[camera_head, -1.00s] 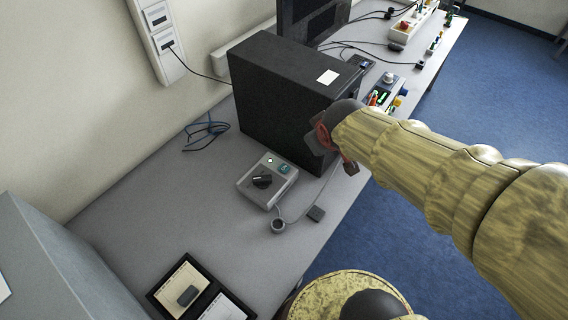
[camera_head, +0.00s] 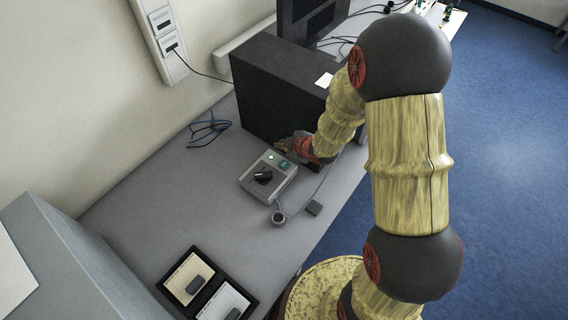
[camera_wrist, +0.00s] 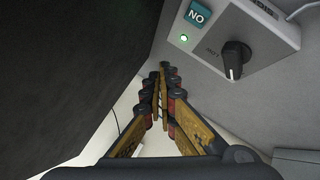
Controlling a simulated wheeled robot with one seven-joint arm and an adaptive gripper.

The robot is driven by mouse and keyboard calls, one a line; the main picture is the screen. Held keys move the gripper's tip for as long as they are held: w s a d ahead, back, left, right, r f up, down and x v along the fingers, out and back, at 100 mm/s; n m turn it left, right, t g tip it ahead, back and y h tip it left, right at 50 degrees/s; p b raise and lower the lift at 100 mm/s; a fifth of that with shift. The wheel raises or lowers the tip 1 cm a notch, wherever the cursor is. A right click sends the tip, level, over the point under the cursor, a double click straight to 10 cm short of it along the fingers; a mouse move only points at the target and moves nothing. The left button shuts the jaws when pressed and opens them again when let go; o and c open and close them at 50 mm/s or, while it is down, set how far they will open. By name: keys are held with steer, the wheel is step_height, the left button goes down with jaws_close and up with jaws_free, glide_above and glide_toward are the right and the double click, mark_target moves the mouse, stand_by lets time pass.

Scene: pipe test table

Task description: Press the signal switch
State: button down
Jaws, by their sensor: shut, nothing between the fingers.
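The signal switch is a light grey box (camera_head: 254,188) on the table, in front of the black computer tower. On its top are a black rotary knob (camera_head: 263,176), a lit green lamp (camera_head: 271,156) and a teal label (camera_head: 284,165). In the wrist view the box (camera_wrist: 267,47) fills the upper right, with the knob (camera_wrist: 235,59), the lamp (camera_wrist: 184,38) and the label reading "NO" (camera_wrist: 197,14). My gripper (camera_wrist: 164,68) is shut and empty, its tips left of and below the box.
The black tower (camera_head: 284,88) stands close beside my gripper. A black-rimmed tray (camera_head: 207,299) with dark blocks lies at the front, beside a grey cabinet (camera_head: 75,262). Blue cables (camera_head: 209,128) lie near the wall.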

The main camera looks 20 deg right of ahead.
mark_target(283, 165)
step_height(283, 165, down, 9)
steer(key=b, duration=0.7)
steer(key=shift+r, duration=0.15)
stand_by(1.3)
steer(key=shift+f+b, duration=0.4)
steer(key=shift+b, duration=0.1)
steer(key=shift+f+b, duration=0.35)
steer(key=shift+f, duration=0.1)
stand_by(0.5)
steer(key=shift+r, duration=0.1)
steer(key=shift+r+p, duration=0.65)
steer(key=shift+r, duration=0.1)
